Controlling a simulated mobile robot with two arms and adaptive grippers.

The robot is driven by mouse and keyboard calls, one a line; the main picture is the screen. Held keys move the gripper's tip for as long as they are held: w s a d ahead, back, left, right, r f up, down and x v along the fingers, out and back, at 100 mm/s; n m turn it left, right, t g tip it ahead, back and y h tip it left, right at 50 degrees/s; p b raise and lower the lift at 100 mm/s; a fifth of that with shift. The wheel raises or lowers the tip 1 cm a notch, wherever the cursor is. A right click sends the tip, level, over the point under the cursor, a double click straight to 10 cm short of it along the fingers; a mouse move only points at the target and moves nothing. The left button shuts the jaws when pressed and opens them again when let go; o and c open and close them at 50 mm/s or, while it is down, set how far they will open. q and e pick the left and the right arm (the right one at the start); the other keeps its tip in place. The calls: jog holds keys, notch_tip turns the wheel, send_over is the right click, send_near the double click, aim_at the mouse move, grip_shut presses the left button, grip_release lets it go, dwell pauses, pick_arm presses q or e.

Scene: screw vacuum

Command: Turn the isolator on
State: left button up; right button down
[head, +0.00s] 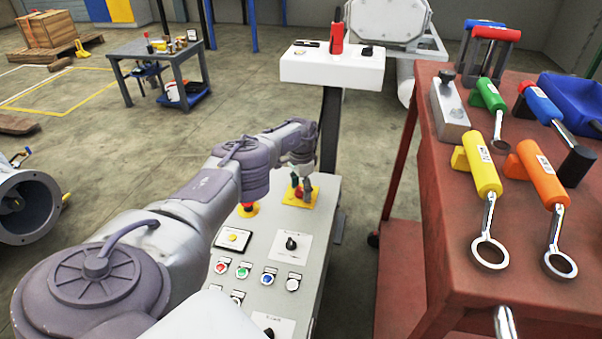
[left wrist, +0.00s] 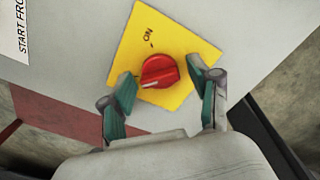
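The isolator is a red rotary knob (left wrist: 160,72) on a yellow plate (left wrist: 185,45), with the word ON printed on the plate above it in the left wrist view. The knob's pale mark points to the lower left, away from ON. In the head view the yellow plate (head: 313,198) sits at the far end of the grey control panel (head: 262,256), with the red knob (head: 298,192) partly hidden by my gripper. My left gripper (left wrist: 164,92) is open, its green-padded fingers on either side of the knob. I cannot tell whether they touch it. My right gripper is not in view.
Buttons and a black switch (head: 291,242) lie on the nearer panel. A red-brown table (head: 455,230) with coloured-handled tools stands at the right. A white box (head: 345,75) stands on a post beyond the panel.

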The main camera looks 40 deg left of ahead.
pick_arm(q)
jog(key=c, duration=0.9)
